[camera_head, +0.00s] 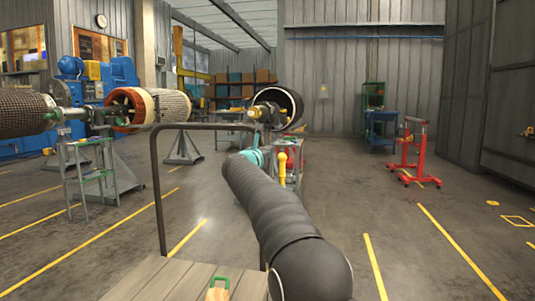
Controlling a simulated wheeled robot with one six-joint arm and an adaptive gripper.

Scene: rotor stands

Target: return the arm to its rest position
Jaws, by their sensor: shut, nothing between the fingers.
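My arm (272,207), in a black ribbed sleeve, reaches from the bottom right up to the middle of the view. Its far end shows teal parts (256,156) in front of a rotor. I cannot make out my gripper or its fingers there; they are hidden or too small to tell from what lies behind.
A dark rotor (289,108) stands behind the arm's end, beside a yellow post (283,168). A red stand (413,150) and blue table (382,127) are at right.

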